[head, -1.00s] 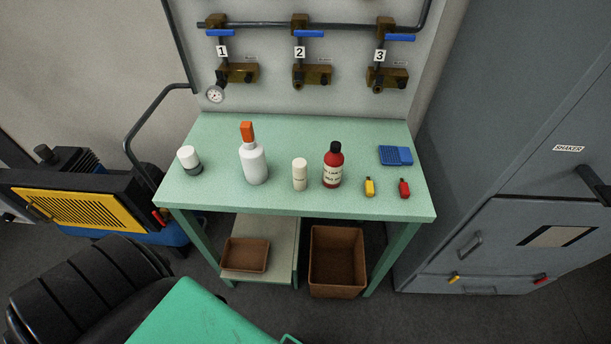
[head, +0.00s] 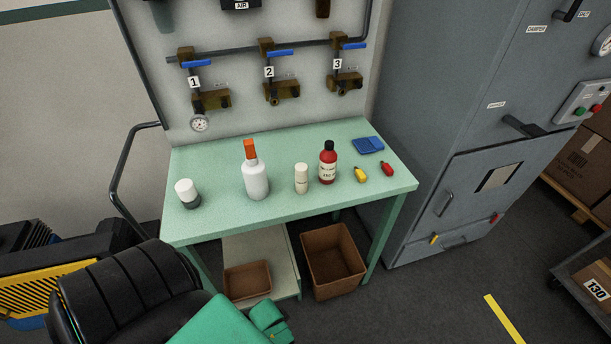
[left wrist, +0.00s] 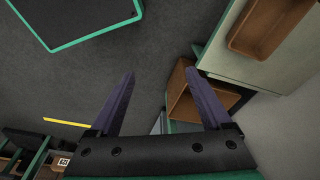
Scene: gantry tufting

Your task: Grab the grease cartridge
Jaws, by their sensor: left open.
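A small cream cylinder (head: 301,178) with a label stands upright on the green table (head: 330,202); it looks like the grease cartridge, but I cannot read its label. It stands between a white bottle with an orange tip (head: 256,180) and a red bottle with a black cap (head: 327,165). In the left wrist view my left gripper (left wrist: 160,73) is open with nothing between its fingers. It points at the floor and a brown bin below the table, away from the cylinder. My right gripper is not in view.
A white-and-grey jar (head: 187,194), a yellow piece (head: 360,175), a red piece (head: 387,169) and a blue block (head: 367,145) are on the table. A brown bin (head: 333,262) and a brown tray (head: 248,281) are below. A grey cabinet (head: 440,130) is at right.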

